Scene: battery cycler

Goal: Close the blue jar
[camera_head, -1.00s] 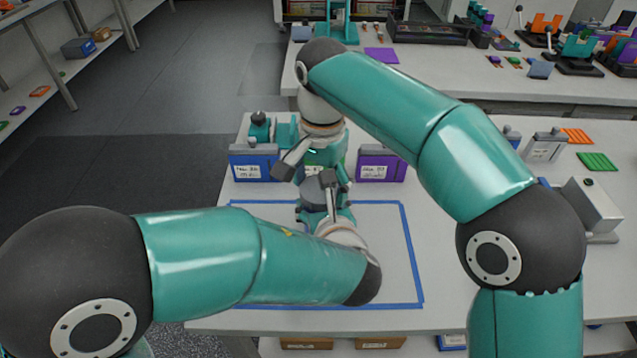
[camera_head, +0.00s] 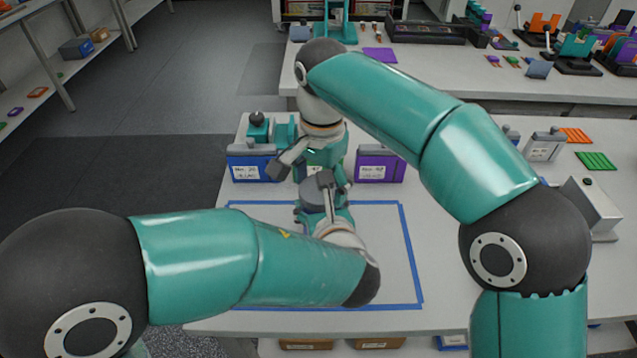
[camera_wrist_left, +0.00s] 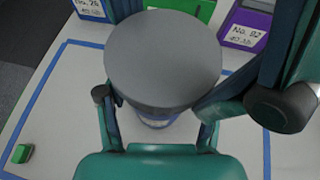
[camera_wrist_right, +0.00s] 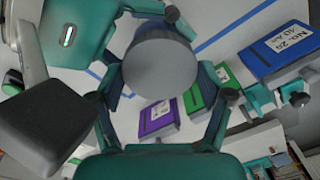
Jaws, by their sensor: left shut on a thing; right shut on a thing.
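My left gripper (camera_head: 322,202) is low over the blue-taped area. In the left wrist view its fingers (camera_wrist_left: 158,128) close on a piece under a wide grey round top (camera_wrist_left: 163,55); a clear, bluish part (camera_wrist_left: 157,122) shows just below the grey rim, apparently the jar. My right gripper (camera_head: 305,165) is just beyond the left one. In the right wrist view its fingers (camera_wrist_right: 165,95) close around a grey round piece (camera_wrist_right: 160,68), which looks like a lid. The two grippers are very close. Whether lid and jar touch cannot be told, as the grippers hide them in the head view.
A blue box (camera_head: 250,171) and a purple box (camera_head: 380,168) stand behind the grippers, with a green one (camera_wrist_right: 198,97) between. Blue tape (camera_head: 412,255) frames a mostly clear area. A metal box (camera_head: 592,203) stands at the right.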

